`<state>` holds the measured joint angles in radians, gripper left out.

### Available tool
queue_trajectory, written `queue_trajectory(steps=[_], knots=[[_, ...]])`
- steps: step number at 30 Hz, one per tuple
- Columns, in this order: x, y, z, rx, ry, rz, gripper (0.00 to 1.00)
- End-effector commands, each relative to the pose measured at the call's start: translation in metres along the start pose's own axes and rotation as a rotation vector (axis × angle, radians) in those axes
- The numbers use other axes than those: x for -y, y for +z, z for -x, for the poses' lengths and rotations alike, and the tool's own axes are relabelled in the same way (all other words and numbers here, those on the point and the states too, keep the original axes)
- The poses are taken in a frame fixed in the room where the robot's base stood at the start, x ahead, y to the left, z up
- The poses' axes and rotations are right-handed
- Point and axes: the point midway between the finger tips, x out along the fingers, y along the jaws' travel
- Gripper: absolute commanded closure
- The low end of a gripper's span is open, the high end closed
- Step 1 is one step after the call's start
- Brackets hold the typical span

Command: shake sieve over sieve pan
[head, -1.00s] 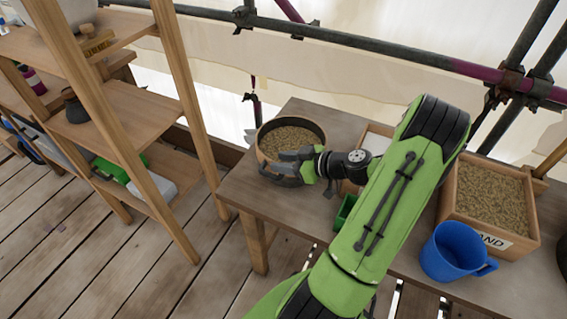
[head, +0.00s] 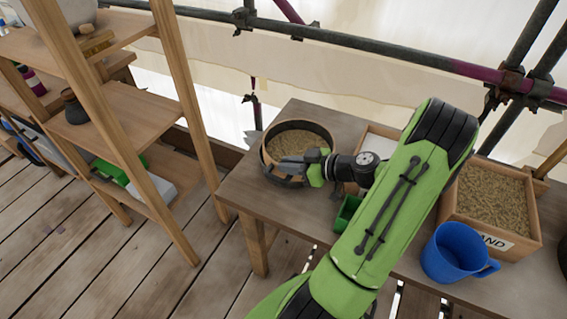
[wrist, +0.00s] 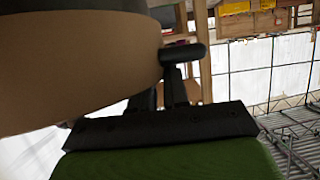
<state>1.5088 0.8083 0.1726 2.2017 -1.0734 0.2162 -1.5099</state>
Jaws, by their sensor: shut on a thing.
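The sieve (head: 300,124) is a round wooden-rimmed hoop with coarse sand (head: 298,144) inside. It is at the left end of the table in the head view. My gripper (head: 288,168) is shut on its near rim. In the wrist view, the sieve's pale curved side (wrist: 75,75) fills the upper left and my gripper (wrist: 175,75) meets its edge. No separate sieve pan is clearly visible; whatever is under the sieve is hidden. I cannot tell how high the sieve is above the table.
The wooden table (head: 240,190) also holds a pale-bottomed wooden tray (head: 382,143) partly behind my arm, a green container (head: 347,210), a sand box (head: 492,205) and a blue jug (head: 455,252). A wooden shelf (head: 120,110) stands left. Scaffold pipes (head: 370,55) run behind.

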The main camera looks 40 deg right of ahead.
Motion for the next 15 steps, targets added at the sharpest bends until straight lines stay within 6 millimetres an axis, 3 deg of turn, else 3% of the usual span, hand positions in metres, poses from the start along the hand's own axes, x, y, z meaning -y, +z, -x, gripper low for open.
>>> queue_trajectory(steps=[3,15], knots=[[0.0,0.004,0.002,0.005,0.0,-0.002,1.0],[0.0,-0.013,-0.042,0.009,0.0,-0.003,1.0]])
